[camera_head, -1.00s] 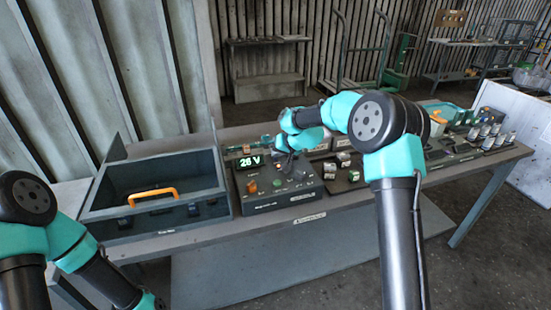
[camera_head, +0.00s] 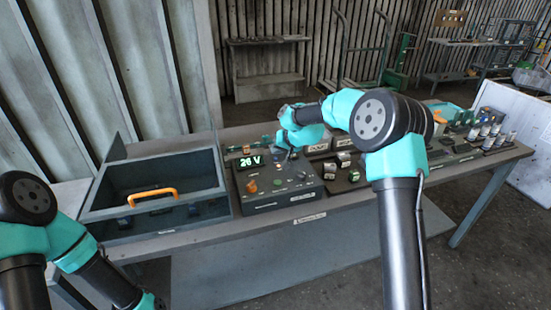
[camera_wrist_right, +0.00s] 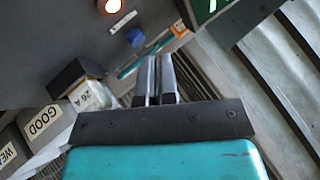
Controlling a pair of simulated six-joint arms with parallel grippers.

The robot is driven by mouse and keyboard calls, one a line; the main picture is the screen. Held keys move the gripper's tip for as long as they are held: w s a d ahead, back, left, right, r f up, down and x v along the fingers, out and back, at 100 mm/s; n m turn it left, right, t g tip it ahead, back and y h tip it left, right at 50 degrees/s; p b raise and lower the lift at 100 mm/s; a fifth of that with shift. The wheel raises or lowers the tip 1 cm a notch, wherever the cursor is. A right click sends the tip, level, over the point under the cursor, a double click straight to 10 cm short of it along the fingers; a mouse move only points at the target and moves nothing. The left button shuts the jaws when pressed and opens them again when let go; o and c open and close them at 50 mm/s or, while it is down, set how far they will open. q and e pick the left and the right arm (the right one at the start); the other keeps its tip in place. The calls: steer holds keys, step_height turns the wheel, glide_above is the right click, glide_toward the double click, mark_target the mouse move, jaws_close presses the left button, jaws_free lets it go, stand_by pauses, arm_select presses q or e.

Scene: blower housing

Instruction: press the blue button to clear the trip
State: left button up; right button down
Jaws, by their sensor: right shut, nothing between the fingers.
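The blue button (camera_wrist_right: 135,37) shows in the right wrist view on a dark panel face, a little beyond and left of my fingertips. I cannot make it out clearly in the head view. My right gripper (camera_wrist_right: 160,62) is shut and empty, with its fingers apart from the button.
An open grey bin (camera_head: 218,190) with an orange handle (camera_head: 152,195) stands left of the box. Small labelled blocks (camera_head: 344,158) stand to its right; a "GOOD" block (camera_wrist_right: 42,125) shows in the wrist view. A lit orange lamp (camera_wrist_right: 113,6) is near the button.

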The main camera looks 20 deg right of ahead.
mark_target(277, 157)
steer(key=shift+r, duration=0.1)
steer(key=shift+r, duration=2.4)
